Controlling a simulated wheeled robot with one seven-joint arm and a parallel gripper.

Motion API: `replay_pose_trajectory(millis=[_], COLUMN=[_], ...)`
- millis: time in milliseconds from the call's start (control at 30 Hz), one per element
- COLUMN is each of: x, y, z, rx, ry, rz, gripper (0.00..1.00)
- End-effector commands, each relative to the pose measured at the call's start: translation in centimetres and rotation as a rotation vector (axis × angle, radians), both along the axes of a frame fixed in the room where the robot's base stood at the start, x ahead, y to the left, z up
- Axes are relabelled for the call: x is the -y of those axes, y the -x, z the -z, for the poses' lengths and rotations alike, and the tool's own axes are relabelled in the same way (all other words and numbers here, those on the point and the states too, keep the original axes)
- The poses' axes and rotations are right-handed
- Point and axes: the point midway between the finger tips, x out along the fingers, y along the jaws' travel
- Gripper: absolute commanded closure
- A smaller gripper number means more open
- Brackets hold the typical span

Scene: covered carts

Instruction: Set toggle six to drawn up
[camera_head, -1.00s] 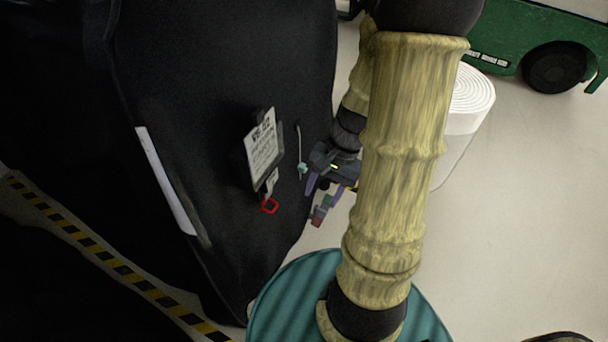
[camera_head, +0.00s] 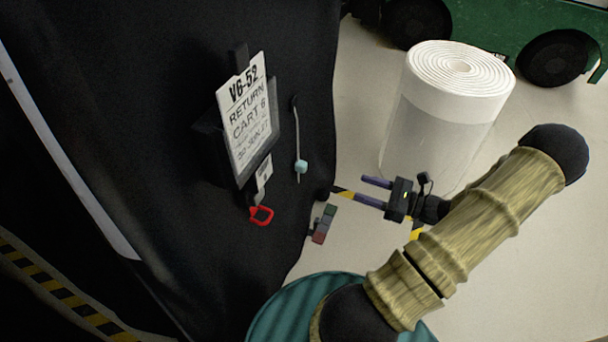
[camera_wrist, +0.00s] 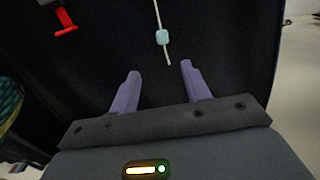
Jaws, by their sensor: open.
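A pale blue toggle bead (camera_head: 301,167) sits on a thin light cord (camera_head: 297,135) that hangs down the black cover (camera_head: 170,60) of the cart. The bead is near the cord's lower end, with a short tail below it. My gripper (camera_head: 350,190) is open and empty, to the right of and below the bead. In the wrist view the bead (camera_wrist: 162,37) is beyond my two purple fingers (camera_wrist: 158,80), roughly ahead of the gap between them and apart from them.
A red loop (camera_head: 262,216) hangs on a tag below the card. A wrapped white roll (camera_head: 445,110) stands behind my gripper, and a green vehicle (camera_head: 480,25) is farther back.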

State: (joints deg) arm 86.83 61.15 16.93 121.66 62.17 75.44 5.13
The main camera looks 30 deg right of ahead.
Motion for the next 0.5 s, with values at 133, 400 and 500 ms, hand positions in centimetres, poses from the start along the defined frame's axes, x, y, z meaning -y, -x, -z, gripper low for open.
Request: replay_pose_trajectory(millis=[133,400,500], x=[0.46,0.28,-0.09], y=[0.09,-0.04,-0.51], z=[0.11,0.11,0.17], rx=[0.01,0.008,0.008], ry=[-0.014,-0.011,-0.011], rz=[0.021,0.017,0.016], gripper=[0.53,0.53,0.53])
